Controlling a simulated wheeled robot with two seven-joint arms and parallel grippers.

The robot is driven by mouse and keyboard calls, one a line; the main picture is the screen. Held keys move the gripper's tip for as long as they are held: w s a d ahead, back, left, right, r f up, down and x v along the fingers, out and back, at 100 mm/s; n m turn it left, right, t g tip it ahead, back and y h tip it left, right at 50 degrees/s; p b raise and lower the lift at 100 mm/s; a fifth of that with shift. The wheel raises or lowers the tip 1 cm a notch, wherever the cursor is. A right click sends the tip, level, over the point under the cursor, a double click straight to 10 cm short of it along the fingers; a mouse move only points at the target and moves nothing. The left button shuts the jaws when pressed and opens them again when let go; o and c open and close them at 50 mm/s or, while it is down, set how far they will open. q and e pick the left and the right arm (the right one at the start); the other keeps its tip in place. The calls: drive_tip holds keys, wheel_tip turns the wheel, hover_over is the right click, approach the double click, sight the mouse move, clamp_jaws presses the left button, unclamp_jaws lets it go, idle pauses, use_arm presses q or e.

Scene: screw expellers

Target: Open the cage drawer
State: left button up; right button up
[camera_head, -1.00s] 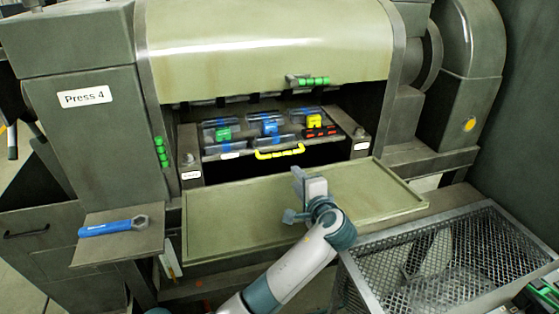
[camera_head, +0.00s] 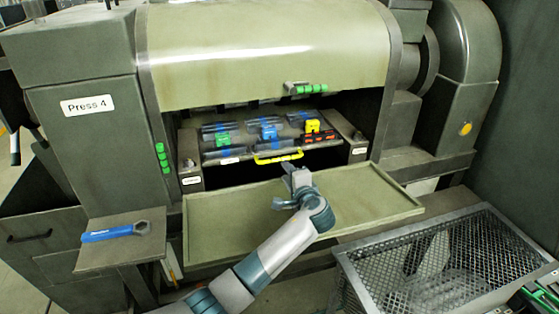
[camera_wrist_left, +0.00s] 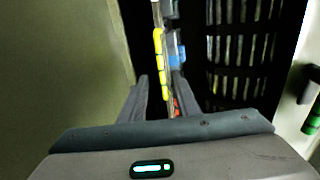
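The cage drawer (camera_head: 230,159) sits inside the opening of the press, with a yellow handle (camera_head: 278,158) on its front. My left gripper (camera_head: 288,170) is just in front of and below the right part of the handle, above the lowered green panel. In the left wrist view the yellow handle (camera_wrist_left: 159,60) lines up with the gap between the two fingers of my left gripper (camera_wrist_left: 161,82). The fingers stand apart, so the gripper is open. Whether they touch the handle cannot be told. My right gripper is not in view.
The lowered green panel (camera_head: 225,222) lies below the opening. A blue-handled wrench (camera_head: 113,232) rests on a side shelf at left. A wire mesh basket (camera_head: 365,265) stands at the lower right. Green-handled latches (camera_head: 311,89) sit on the raised cover and left side.

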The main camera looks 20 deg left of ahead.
use_arm(q)
drive_tip(key=p+x, duration=0.1)
drive_tip(key=x, duration=0.8)
drive_tip(key=shift+p, duration=0.3)
clamp_jaws()
